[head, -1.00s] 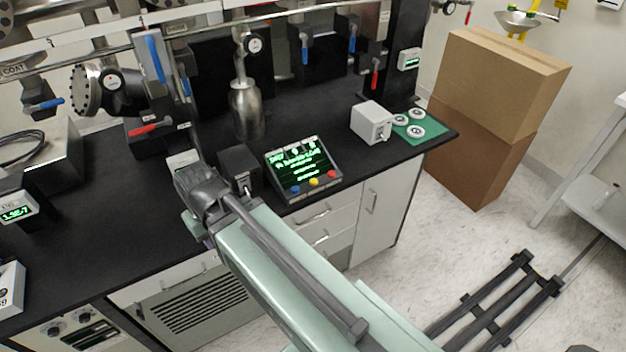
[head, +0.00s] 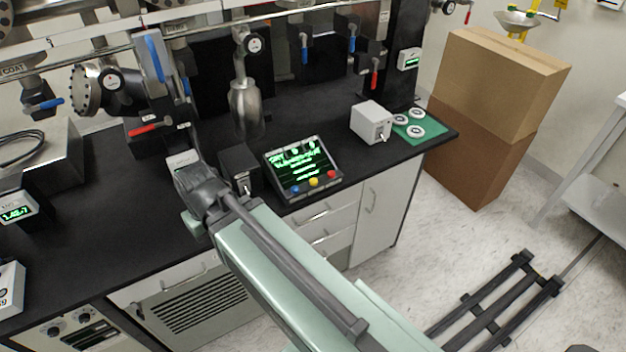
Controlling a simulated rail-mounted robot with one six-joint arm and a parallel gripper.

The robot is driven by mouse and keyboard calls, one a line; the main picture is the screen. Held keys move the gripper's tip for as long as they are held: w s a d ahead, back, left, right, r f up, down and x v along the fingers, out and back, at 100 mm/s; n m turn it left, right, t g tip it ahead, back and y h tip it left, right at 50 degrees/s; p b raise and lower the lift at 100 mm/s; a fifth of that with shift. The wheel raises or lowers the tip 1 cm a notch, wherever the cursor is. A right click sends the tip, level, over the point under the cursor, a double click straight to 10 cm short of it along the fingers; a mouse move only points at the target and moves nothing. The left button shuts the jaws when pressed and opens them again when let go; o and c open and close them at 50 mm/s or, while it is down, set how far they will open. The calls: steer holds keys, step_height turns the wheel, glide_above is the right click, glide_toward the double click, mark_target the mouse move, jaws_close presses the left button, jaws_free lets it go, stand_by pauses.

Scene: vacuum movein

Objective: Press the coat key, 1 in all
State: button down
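A console (head: 302,168) with a green-lit screen stands on the black bench. Along its lower edge are a blue key (head: 295,189), a yellow key (head: 314,182) and a red key (head: 331,175). No lettering on these keys is readable, so I cannot tell which is the coat key. The screen text is too small to read surely. My arm reaches in from the lower right, and its wrist end is over the bench's front edge, left of the console. My gripper's fingers do not show; the arm hides that area.
A dark box (head: 240,170) stands between my wrist and the console. A white box (head: 371,122) and a green mat (head: 428,131) with round pieces are to the right. Cardboard boxes (head: 500,85) stand beyond the bench.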

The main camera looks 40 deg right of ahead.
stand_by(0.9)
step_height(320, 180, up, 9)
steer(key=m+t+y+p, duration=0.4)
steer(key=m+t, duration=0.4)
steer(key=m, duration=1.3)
glide_above(314, 182)
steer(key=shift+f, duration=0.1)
steer(key=shift+b, duration=0.3)
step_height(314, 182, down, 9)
steer(key=b, duration=0.8)
steer(key=shift+b, duration=0.35)
